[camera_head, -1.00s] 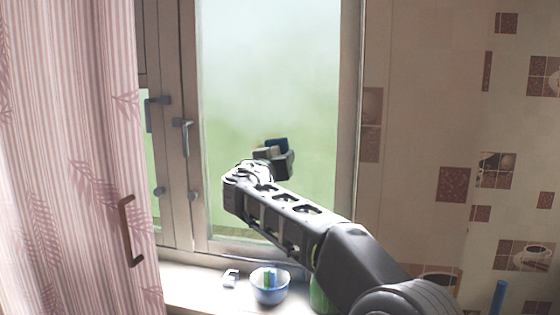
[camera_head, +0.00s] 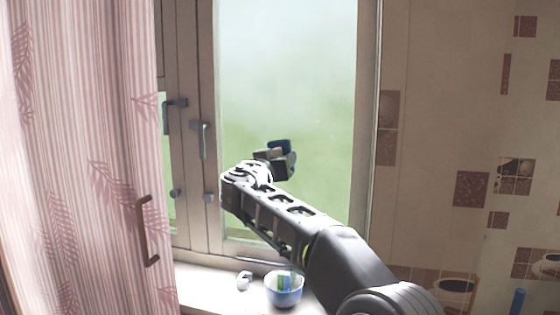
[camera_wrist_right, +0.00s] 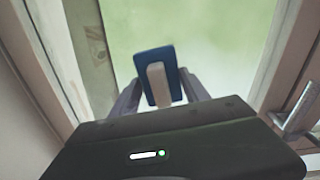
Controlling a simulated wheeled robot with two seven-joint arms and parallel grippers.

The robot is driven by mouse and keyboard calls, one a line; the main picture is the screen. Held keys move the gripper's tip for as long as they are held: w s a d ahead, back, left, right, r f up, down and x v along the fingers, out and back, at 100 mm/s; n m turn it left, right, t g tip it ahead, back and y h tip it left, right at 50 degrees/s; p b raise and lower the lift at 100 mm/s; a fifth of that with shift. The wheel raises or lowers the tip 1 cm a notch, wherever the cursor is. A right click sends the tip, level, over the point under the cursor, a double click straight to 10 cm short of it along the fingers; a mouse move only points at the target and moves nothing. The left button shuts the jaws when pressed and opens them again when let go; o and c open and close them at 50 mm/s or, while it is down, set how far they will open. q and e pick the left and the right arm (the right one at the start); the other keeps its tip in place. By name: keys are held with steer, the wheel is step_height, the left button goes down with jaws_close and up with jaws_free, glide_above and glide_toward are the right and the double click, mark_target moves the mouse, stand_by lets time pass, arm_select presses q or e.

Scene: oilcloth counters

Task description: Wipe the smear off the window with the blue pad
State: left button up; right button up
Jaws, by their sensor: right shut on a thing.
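The window (camera_head: 290,75) has a pale, hazy pane, green lower down. I cannot pick out a separate smear on it. My right gripper (camera_head: 277,160) is in front of the lower part of the pane and is shut on the blue pad (camera_head: 280,146). In the right wrist view the blue pad (camera_wrist_right: 145,62) stands between the fingers (camera_wrist_right: 160,95), held by its cream handle (camera_wrist_right: 157,84), with its blue plate towards the glass. I cannot tell whether the pad touches the pane. My left gripper is out of view.
Window handles (camera_head: 202,137) stick out from the frame left of the pane. A striped pink curtain (camera_head: 85,130) hangs at the left. On the sill, a blue bowl (camera_head: 284,291) and a small white object (camera_head: 244,280) stand below my arm. A tiled wall (camera_head: 430,120) is at right.

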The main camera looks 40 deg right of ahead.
steer(key=shift+w+f, duration=0.1)
steer(key=w+a, duration=0.2)
steer(key=w, duration=0.1)
steer(key=shift+a, duration=0.1)
stand_by(0.4)
steer(key=shift+r+p, duration=0.35)
steer(key=shift+r, duration=0.5)
steer(key=shift+s, duration=0.1)
